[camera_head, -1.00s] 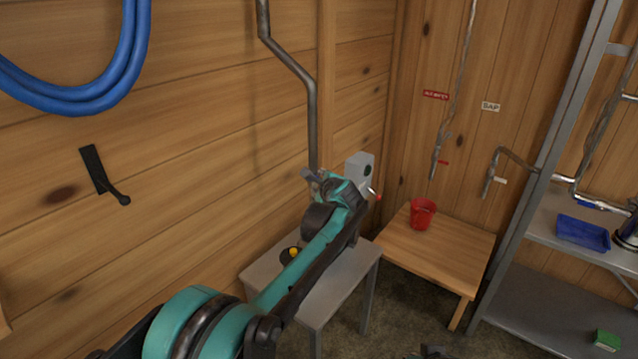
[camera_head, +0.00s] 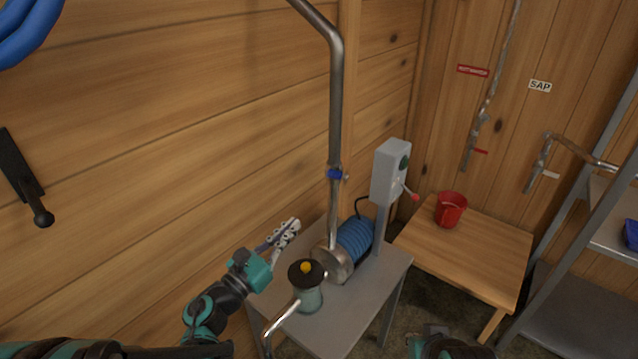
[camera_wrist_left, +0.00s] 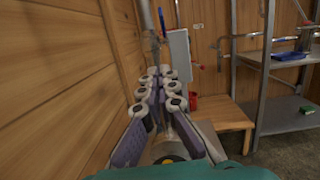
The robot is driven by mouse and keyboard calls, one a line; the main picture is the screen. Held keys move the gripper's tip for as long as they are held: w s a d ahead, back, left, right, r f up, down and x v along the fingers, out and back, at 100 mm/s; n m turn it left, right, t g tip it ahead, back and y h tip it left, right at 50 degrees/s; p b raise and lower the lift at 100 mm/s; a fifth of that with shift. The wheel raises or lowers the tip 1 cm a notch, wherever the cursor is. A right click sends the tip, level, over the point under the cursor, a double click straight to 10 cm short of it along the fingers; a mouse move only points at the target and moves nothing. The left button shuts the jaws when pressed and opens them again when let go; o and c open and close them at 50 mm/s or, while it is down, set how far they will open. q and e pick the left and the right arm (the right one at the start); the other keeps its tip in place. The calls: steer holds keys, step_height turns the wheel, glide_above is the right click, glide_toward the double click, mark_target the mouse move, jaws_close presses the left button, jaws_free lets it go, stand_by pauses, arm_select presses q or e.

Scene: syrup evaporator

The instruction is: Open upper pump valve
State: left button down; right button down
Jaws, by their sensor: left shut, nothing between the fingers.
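The upper pump valve, with a small blue handle (camera_head: 335,174), sits on the grey vertical pipe (camera_head: 336,110) above the pump. My left gripper (camera_head: 287,232) is shut and empty. It is below and left of the valve in the head view, apart from it, near the wall. In the left wrist view its fingers (camera_wrist_left: 158,90) are together, with the pipe (camera_wrist_left: 147,18) beyond them. A part of my right arm shows at the bottom edge of the head view; its fingers cannot be made out.
The pump's blue motor (camera_head: 355,240) and a dark-topped canister with a yellow knob (camera_head: 306,268) stand on a grey table (camera_head: 372,292). A grey switch box (camera_head: 390,172) with a red-tipped lever is right of the pipe. A red bucket (camera_head: 450,212) stands on a wooden table (camera_head: 480,262).

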arm_select(q)
steer(key=b, duration=0.1)
glide_toward(339, 175)
step_height(339, 175, down, 3)
steer(key=w, duration=0.1)
steer(key=shift+m+h, duration=0.3)
steer(key=shift+h, duration=0.1)
steer(key=w+d+r, duration=0.2)
steer(key=w+r, duration=0.1)
steer(key=shift+r+b, duration=0.15)
steer(key=shift+b, duration=0.25)
